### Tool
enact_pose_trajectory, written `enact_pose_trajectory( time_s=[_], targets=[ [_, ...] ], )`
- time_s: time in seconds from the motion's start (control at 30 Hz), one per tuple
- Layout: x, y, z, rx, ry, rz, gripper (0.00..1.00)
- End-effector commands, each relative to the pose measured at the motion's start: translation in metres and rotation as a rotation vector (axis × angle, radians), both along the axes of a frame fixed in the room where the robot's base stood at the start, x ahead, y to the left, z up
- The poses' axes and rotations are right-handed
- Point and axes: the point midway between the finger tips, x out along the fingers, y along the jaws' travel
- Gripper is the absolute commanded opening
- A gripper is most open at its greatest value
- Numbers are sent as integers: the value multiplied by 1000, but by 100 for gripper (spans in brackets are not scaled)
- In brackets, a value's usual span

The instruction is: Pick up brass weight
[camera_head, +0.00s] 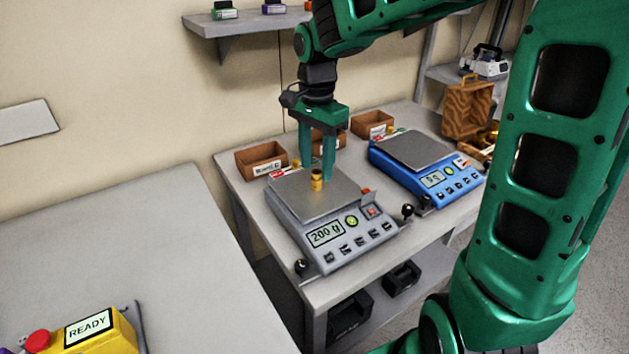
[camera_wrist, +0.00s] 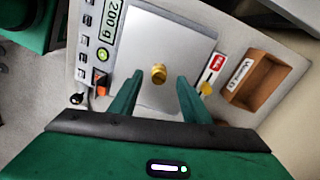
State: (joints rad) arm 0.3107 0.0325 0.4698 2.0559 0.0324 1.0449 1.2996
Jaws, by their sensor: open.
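The brass weight (camera_head: 316,180) stands upright on the pan (camera_head: 290,203) of the grey scale (camera_head: 345,240), whose display reads 200 g. In the wrist view the brass weight (camera_wrist: 158,74) sits on the pan, a little beyond the fingertips and between their lines. My gripper (camera_head: 317,172) is open, with its green fingers pointing down around the weight's position; it also shows in the wrist view (camera_wrist: 157,82). I cannot tell exactly how high the fingertips are above the pan. Nothing is between the fingers in the wrist view except the weight ahead.
A blue scale (camera_head: 425,170) reading 5 g stands to the right on the same table. Brown bins (camera_head: 262,160) line the back, and an open wooden case (camera_head: 468,110) stands at the back right. A yellow READY box (camera_head: 95,333) sits on the left table (camera_head: 140,250).

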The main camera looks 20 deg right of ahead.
Motion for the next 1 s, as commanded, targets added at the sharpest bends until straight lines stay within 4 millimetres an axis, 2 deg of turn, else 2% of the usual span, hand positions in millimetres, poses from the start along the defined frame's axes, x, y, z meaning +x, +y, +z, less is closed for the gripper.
enact_pose_trajectory(
  time_s=[0.13, 0.4, 0.5, 0.6, 1.0],
  targets=[
    [0, -1, -14, -1, 1, -2, 43],
    [0, -1, -16, -1, -1, -1, 43],
    [0, -1, -16, -1, -1, -1, 19],
    [0, -1, -16, -1, -1, -1, 0],
    [0, 0, -11, -1, -2, 0, 0]
  ],
)
